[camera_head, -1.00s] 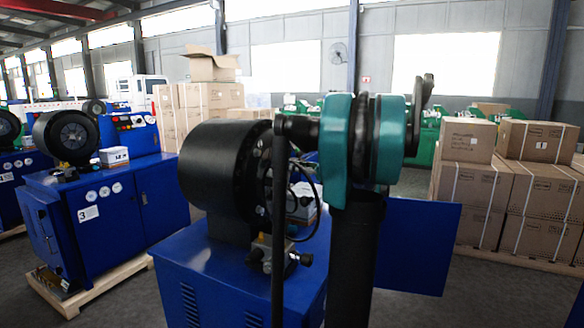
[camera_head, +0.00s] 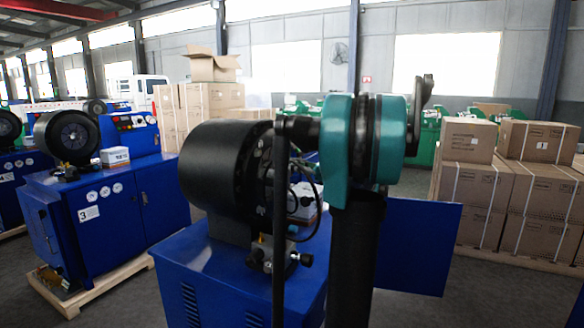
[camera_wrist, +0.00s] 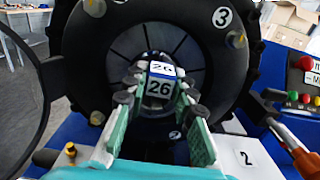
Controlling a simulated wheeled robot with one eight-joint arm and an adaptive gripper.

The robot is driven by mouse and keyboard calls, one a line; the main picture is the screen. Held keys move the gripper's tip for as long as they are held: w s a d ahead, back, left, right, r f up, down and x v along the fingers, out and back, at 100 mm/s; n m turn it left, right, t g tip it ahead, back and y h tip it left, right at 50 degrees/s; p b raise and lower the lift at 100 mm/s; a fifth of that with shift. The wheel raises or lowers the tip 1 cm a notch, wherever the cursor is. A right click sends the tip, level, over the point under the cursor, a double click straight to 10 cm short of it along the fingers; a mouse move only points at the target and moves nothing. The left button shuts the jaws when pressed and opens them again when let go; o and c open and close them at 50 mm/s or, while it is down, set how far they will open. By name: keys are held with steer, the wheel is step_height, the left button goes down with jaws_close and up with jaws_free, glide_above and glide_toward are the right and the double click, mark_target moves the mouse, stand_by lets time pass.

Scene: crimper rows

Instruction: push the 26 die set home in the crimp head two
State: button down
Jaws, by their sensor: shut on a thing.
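The 26 die set (camera_wrist: 160,88) shows in the wrist view as a dark piece with a white and blue label reading 26. My gripper (camera_wrist: 160,98), with teal and grey fingers, is shut on it, one finger on each side. The die set is in front of the central opening of crimp head two (camera_wrist: 95,65), a round black ring with numbered positions. How deep it sits in the opening cannot be told. In the head view the crimp head (camera_head: 218,172) is a black drum on a blue cabinet; my arm hides most of its front and the gripper.
A white plate marked 2 (camera_wrist: 247,157) and a control panel with coloured buttons (camera_wrist: 305,95) are at the right of the wrist view. Machine 3 (camera_head: 95,215) stands left in the head view. Stacked cartons (camera_head: 500,190) stand at the right.

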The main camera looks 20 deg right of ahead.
steer(key=shift+x, duration=2.95)
steer(key=c, duration=1.2)
jaws_free()
steer(key=shift+d+f, duration=0.1)
steer(key=v, duration=1.2)
